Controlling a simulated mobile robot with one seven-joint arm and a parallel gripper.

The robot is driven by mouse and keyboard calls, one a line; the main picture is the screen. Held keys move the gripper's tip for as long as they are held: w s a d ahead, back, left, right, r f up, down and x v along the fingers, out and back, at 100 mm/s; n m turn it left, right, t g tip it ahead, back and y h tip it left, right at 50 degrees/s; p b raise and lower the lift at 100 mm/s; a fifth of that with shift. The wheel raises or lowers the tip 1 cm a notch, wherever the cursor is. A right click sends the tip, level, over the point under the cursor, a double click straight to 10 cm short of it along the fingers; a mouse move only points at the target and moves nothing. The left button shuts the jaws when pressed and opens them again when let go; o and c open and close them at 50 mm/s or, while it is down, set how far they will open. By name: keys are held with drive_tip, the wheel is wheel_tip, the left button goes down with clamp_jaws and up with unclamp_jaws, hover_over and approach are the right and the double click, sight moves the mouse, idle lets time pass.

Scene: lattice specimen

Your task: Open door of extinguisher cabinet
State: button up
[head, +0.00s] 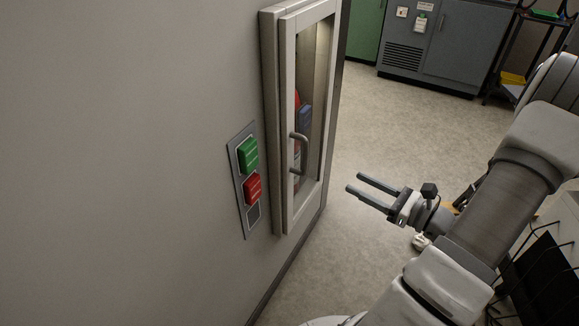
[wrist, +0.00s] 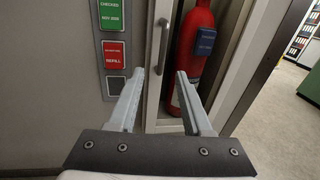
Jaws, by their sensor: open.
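The extinguisher cabinet (head: 268,80) is mounted on the wall, with a light frame and a glass door (head: 287,120) that looks shut. A curved metal handle (head: 304,153) is on the door; it also shows upright in the wrist view (wrist: 163,45). A red extinguisher (wrist: 197,40) with a blue-grey tag stands behind the glass. My gripper (head: 354,183) is open and empty, to the right of the handle in the head view and apart from it. In the wrist view the fingertips (wrist: 160,72) point at the door, with the handle near the left finger.
Grey floor (head: 370,130) lies open to the right. A grey cabinet (head: 455,45) and a dark shelf rack stand at the back.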

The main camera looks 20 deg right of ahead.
sight(304, 170)
drive_tip(key=b+x, duration=0.1)
drive_tip(key=x, duration=0.4)
drive_tip(key=b+x, duration=0.1)
drive_tip(key=x, duration=0.5)
drive_tip(key=b+x, duration=0.1)
drive_tip(key=x, duration=0.5)
drive_tip(key=shift+w+d+f+b, duration=0.15)
drive_tip(key=shift+w+d+b, duration=0.1)
drive_tip(key=shift+b, duration=0.1)
clamp_jaws()
drive_tip(key=shift+s, duration=0.1)
idle(0.5)
